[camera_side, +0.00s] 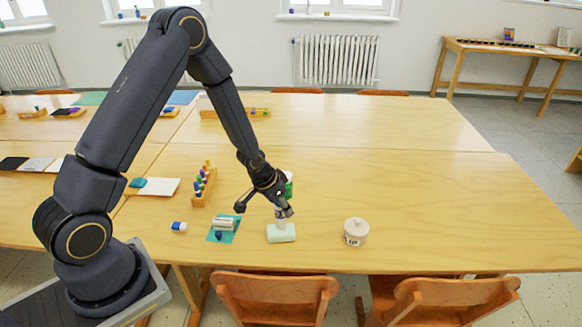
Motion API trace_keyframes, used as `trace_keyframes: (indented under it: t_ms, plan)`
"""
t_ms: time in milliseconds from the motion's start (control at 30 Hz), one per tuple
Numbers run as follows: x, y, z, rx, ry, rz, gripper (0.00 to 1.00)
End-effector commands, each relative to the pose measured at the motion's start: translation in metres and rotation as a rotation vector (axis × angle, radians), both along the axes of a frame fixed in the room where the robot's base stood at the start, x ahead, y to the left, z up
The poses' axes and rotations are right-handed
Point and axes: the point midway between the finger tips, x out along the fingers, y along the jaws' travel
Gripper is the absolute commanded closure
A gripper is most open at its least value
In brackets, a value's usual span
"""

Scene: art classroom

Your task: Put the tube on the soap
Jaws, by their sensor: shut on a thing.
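The soap (281,235) is a pale green block lying flat on the table, in the front middle of the view. My gripper (282,213) points down right above it and is shut on a small whitish thing, seemingly the tube (281,224). The tube's lower end is at or just over the soap's top; I cannot tell whether they touch. The fingers hide the tube's upper part.
To the left are a teal mat (233,226) with small items, a white and blue piece (179,227) and a wooden rack (198,200) of colored bottles. A green object (289,186) stands behind my gripper. The table's right is clear.

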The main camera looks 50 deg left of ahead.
Motion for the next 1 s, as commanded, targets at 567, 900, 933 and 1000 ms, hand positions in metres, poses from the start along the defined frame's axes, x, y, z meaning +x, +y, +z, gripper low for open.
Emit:
trace_keyframes:
  t_ms: [567,900,933,1000]
  plan:
    - [0.0,0.0,-0.003,0.0,0.0,0.0,0.37]
    - [-0.008,0.002,0.025,0.0,-0.004,0.001,0.37]
    - [-0.011,0.002,0.031,0.001,-0.005,0.002,0.37]
    - [-0.017,0.003,0.047,0.0,-0.006,0.004,0.37]
